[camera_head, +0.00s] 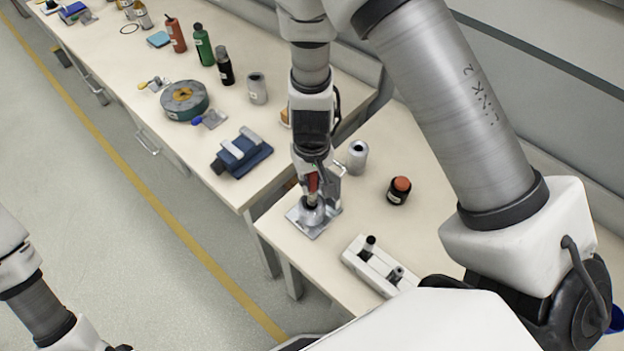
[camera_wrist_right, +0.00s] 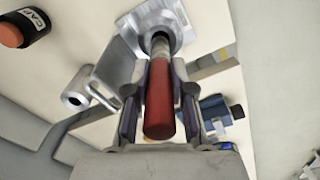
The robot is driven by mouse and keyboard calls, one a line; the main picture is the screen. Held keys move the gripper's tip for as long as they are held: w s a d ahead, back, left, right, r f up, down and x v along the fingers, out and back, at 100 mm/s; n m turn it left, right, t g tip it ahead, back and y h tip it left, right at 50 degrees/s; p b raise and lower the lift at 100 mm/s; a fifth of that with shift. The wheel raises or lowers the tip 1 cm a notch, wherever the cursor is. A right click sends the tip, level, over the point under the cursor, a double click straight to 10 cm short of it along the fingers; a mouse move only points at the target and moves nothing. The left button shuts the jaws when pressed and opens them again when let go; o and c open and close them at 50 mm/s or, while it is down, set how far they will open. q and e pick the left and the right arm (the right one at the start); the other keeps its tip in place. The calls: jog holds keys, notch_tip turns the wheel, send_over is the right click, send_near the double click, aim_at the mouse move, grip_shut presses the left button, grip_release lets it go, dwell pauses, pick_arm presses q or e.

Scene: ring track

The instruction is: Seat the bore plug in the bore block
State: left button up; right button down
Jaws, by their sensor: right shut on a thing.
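The bore block (camera_head: 312,217) is a grey metal piece, a round boss on a square plate, near the left edge of the nearer table. It also shows at the top of the right wrist view (camera_wrist_right: 185,24). My right gripper (camera_head: 316,183) is above it, shut on the bore plug (camera_head: 312,182), which has a red handle. In the right wrist view the red handle (camera_wrist_right: 159,105) lies between the fingers and its grey end reaches the dark bore mouth. I cannot tell how deep it sits. Of my left arm only links show at the lower left.
A grey cylinder (camera_head: 357,157) and a dark jar with an orange cap (camera_head: 399,190) stand right of the block. A white holder (camera_head: 378,266) with dark upright pieces lies nearer. The farther table carries a blue clamp-like item (camera_head: 241,155), a round green-grey spool (camera_head: 184,101) and several bottles.

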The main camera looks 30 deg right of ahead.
aim_at(312, 194)
dwell(0.8)
jog(key=shift+f+b, duration=2.8)
jog(key=shift+b, duration=0.2)
jog(key=c, duration=0.9)
grip_release()
jog(key=shift+r, duration=0.1)
jog(key=shift+r, duration=0.1)
notch_tip(312, 194, up, 12)
jog(key=shift+f, duration=0.1)
